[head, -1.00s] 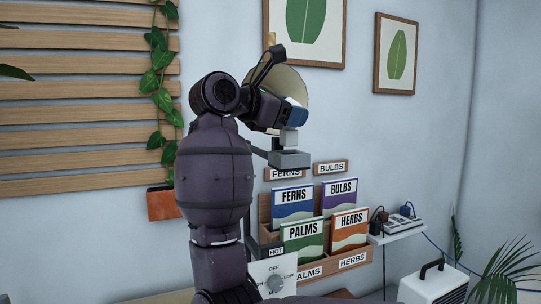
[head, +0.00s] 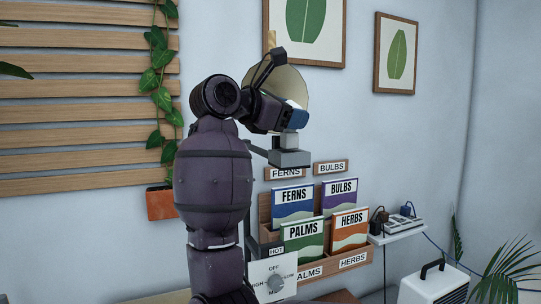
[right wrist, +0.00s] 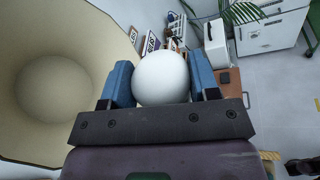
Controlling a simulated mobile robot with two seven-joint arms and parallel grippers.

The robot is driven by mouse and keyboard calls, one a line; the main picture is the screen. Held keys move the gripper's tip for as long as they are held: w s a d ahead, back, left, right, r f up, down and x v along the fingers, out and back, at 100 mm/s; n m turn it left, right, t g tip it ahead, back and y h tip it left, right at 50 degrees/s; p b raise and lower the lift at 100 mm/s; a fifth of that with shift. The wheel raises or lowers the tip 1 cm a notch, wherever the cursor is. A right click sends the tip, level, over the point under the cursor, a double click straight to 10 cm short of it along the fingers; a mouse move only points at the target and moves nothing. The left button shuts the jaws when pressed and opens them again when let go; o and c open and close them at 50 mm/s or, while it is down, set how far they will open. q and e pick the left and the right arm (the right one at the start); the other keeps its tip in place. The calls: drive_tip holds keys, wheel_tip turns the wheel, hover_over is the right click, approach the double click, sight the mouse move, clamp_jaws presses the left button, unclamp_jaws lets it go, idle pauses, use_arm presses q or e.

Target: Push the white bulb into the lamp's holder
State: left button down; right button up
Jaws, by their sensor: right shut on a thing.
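My right gripper (head: 296,120) is in front of the lamp's cream shade (head: 292,82), with its blue fingers over a pale block above a grey block (head: 290,158). In the right wrist view the gripper (right wrist: 160,80) is shut on the round white bulb (right wrist: 160,77), one blue finger on each side. The shade (right wrist: 95,60) fills the left of that view. I cannot tell whether the pale block belongs to the bulb or to the grey block, nor how deep the bulb sits. The bulb is hidden in the head view. My left gripper is not in view.
A wall rack (head: 263,212) of several seed packets hangs below. A control panel (head: 258,268) with a knob stands lower left of it. A small shelf (head: 400,234) with plugs is to the right. A vine pot (head: 160,204) hangs left of my arm.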

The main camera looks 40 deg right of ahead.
sight(289, 132)
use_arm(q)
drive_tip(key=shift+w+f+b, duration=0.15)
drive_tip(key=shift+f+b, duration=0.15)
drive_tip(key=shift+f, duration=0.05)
use_arm(e)
drive_tip(key=shift+f, duration=0.55)
